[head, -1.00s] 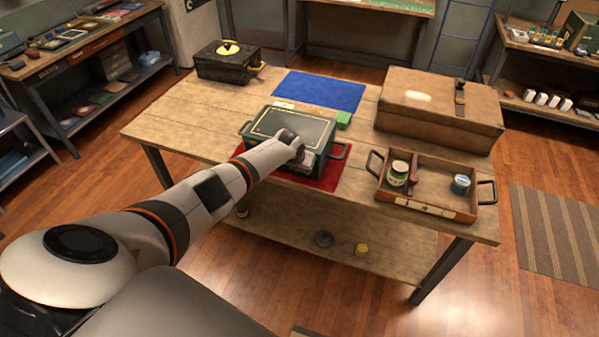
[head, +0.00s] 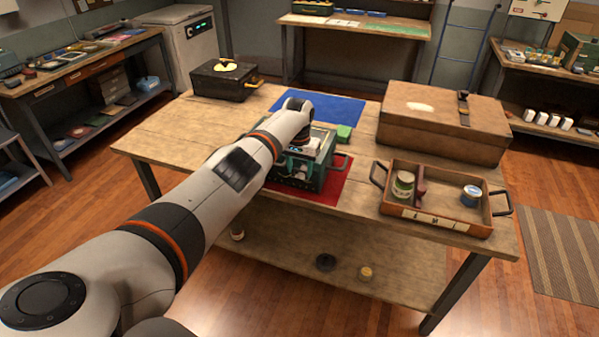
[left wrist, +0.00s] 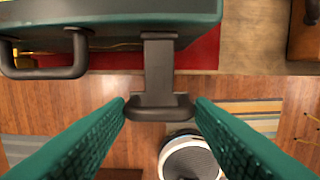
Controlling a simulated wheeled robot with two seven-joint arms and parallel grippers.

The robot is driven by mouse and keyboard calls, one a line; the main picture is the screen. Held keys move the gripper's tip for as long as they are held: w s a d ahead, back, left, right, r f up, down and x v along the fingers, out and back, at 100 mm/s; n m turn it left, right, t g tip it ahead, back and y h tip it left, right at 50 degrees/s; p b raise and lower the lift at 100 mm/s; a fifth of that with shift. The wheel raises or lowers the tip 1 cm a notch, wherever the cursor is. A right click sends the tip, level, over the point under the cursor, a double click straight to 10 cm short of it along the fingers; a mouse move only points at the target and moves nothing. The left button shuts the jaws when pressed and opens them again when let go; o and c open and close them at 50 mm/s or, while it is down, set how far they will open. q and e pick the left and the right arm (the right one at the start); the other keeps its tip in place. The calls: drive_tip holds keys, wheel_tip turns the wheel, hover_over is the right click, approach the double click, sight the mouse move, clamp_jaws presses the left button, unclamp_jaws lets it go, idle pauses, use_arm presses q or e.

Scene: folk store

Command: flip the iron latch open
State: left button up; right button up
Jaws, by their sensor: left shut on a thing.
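The green box (head: 330,150) stands on the red mat (head: 322,192) on the wooden table. My left arm and hand cover much of its top in the head view. In the left wrist view, the box's edge (left wrist: 110,12) lies along the top, with a dark side handle (left wrist: 48,72). The dark iron latch (left wrist: 158,65) extends from that edge toward the camera and ends in a crossbar. My left gripper (left wrist: 160,106) has its green-padded fingers on either side of the crossbar and is shut on it. The latch's exact tilt cannot be told. My right gripper is not in view.
A tan case (head: 440,128) and an open tray (head: 435,223) with cans stand to the right. A black toolbox (head: 222,82) is at the back left.

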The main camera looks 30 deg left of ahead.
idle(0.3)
use_arm(q)
drive_tip(key=o, duration=0.7)
drive_tip(key=shift+r, duration=0.2)
drive_tip(key=r, duration=1.1)
drive_tip(key=shift+s+d+r, duration=0.1)
drive_tip(key=shift+s+r, duration=0.15)
drive_tip(key=shift+s, duration=0.15)
